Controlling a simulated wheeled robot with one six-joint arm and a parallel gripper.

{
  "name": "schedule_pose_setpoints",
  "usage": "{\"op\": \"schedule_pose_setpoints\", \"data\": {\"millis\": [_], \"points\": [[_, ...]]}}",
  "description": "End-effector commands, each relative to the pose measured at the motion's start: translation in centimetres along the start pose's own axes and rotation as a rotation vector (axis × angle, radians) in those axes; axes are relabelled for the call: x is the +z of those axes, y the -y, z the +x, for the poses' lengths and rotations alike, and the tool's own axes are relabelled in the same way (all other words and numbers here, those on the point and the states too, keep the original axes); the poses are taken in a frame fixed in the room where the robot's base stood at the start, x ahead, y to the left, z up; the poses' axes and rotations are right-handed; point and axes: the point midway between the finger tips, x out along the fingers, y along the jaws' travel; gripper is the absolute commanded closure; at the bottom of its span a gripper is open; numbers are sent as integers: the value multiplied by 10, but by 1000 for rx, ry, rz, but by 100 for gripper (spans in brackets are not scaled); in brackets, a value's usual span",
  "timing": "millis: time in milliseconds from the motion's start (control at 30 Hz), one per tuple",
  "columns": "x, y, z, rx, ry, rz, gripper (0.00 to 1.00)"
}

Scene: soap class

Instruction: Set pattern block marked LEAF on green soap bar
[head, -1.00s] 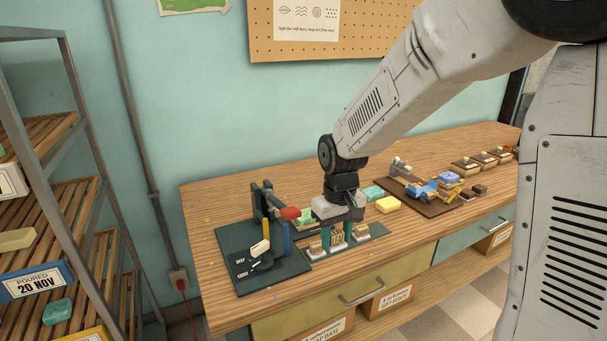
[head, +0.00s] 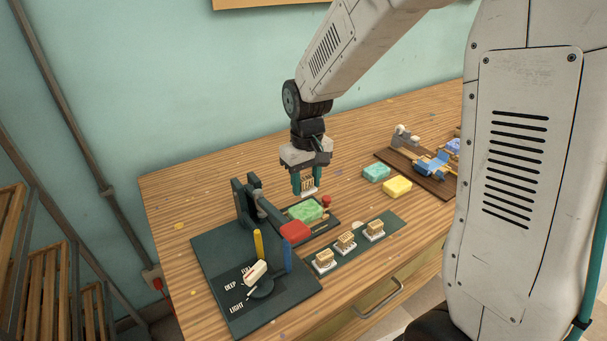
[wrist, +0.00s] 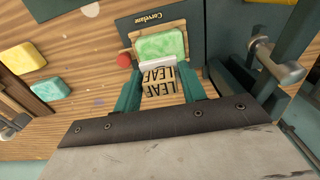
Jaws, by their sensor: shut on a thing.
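My gripper (head: 307,184) is shut on a wooden pattern block marked LEAF (wrist: 159,82), with a white base. The block hangs upright between the two teal fingers, above the bench and just behind the green soap bar (head: 306,210) in the head view. In the wrist view the green soap bar (wrist: 160,45) lies beyond the block's white edge, and nothing rests on its visible top. The soap sits on a dark tray (head: 327,227) beside the press.
A dark press stand (head: 215,268) with a red pad (head: 295,231), yellow and blue posts and a DEEP/LIGHT dial stands left. Several blocks sit on a green strip (head: 393,221) in front. Teal (head: 376,172) and yellow (head: 397,187) soaps lie right.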

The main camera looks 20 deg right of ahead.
Motion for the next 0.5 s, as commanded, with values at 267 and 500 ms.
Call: {"op": "schedule_pose_setpoints", "data": {"millis": [267, 500], "points": [[0, 2, 27, 0, 2, -3, 81], [0, 3, 43, 0, 2, -4, 81]]}}
